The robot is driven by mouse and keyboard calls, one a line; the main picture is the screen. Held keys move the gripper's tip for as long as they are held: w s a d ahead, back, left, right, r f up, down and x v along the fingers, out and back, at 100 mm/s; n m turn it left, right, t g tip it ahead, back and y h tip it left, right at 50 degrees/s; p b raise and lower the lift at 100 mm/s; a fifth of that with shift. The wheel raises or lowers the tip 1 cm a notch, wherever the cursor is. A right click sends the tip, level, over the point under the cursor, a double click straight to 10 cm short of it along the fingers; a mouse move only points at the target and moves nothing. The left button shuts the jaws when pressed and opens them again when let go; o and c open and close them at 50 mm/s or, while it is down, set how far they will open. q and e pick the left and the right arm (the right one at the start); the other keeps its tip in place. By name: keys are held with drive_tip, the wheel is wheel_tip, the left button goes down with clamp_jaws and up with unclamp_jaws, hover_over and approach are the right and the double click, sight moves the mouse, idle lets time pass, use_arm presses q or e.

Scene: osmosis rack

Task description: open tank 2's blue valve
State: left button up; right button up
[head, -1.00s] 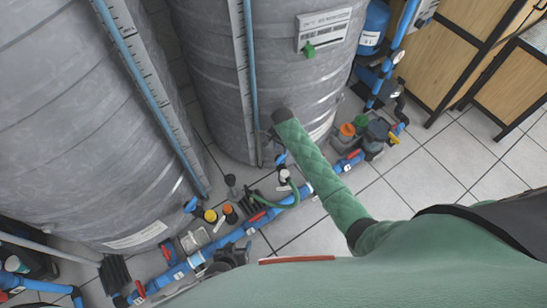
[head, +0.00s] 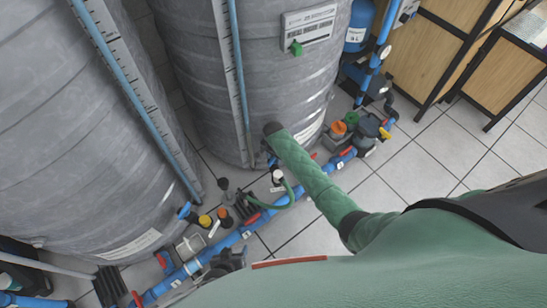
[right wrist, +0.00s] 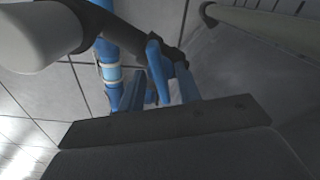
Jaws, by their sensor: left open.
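In the head view two large grey tanks stand side by side, the right one (head: 275,75) partly behind my green right arm. The dark end of that arm (head: 272,128) is low against its front. A small blue part (head: 271,160) shows just below it. In the right wrist view an upright blue valve handle (right wrist: 157,70) stands beside a dark fitting. The two bluish fingers of my right gripper (right wrist: 160,92) lie on either side of it. Whether they touch it I cannot tell. Another blue valve handle (head: 184,210) is at the left tank's foot. My left gripper is not seen.
A blue pipe run (head: 225,243) with red handles, coloured caps and a green hose (head: 282,201) crosses the floor before the tanks. A pump with an orange cap (head: 338,128) stands right of the arm. Wooden cabinets (head: 430,50) are at upper right. Tiled floor (head: 400,175) there is clear.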

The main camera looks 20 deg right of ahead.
clamp_jaws()
use_arm(q)
drive_tip(key=shift+r, duration=0.1)
use_arm(e)
drive_tip(key=shift+r, duration=0.1)
drive_tip(key=shift+r+n+p, duration=0.1)
drive_tip(key=shift+n+p, duration=0.6)
drive_tip(key=shift+p, duration=0.25)
drive_tip(key=n+p, duration=0.2)
drive_tip(key=shift+p, duration=0.3)
drive_tip(key=n+p, duration=0.3)
drive_tip(key=n, duration=0.2)
use_arm(q)
wheel_tip(320, 180, up, 26)
drive_tip(key=g, duration=0.2)
drive_tip(key=shift+w+a+m+g, duration=0.3)
drive_tip(key=shift+a, duration=0.05)
use_arm(e)
drive_tip(key=shift+a+f+n, duration=0.1)
drive_tip(key=shift+f+n, duration=0.1)
drive_tip(key=shift+n, duration=0.1)
use_arm(q)
drive_tip(key=shift+r, duration=0.1)
